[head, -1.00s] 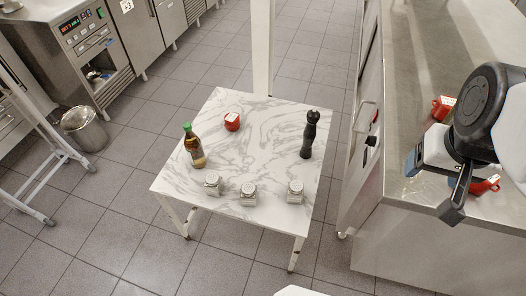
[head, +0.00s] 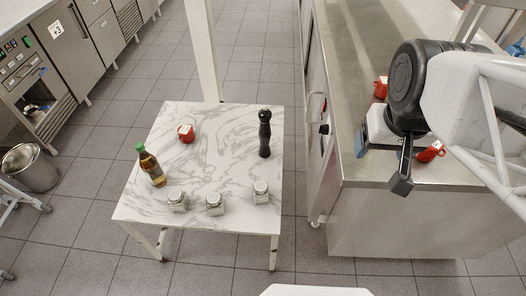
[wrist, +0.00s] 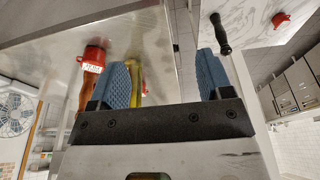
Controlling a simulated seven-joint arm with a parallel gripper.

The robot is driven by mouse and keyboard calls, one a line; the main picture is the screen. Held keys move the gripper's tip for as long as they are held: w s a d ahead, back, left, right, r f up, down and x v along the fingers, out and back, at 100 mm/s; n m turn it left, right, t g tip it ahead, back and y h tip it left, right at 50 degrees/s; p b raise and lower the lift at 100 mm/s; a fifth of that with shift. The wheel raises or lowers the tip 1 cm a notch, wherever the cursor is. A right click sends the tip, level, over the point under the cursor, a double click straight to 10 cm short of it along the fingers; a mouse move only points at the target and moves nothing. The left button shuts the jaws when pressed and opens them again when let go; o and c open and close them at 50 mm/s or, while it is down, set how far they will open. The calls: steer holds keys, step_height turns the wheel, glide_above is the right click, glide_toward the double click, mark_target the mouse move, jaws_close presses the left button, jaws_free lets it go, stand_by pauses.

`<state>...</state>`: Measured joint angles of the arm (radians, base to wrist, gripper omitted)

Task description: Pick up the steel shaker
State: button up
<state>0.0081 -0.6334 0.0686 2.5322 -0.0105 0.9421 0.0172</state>
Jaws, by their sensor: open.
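Three small grey-silver shakers stand upright in a row near the table's front edge in the head view: a left one (head: 177,201), a middle one (head: 214,204) and a right one (head: 261,192). I cannot tell which is the steel shaker the task names. My gripper (head: 360,146) is over the steel counter at the right, well apart from the shakers. In the wrist view its blue-padded fingers (wrist: 164,78) are spread with nothing held between them. No shaker is seen in the wrist view.
The marble-topped table (head: 215,150) also bears a green-capped bottle (head: 152,166), a red item (head: 186,133) and a tall black mill (head: 264,134). The steel counter (head: 350,75) holds red items (head: 381,88) near my arm. A bin (head: 30,168) stands at the left.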

steer(key=o, duration=0.3)
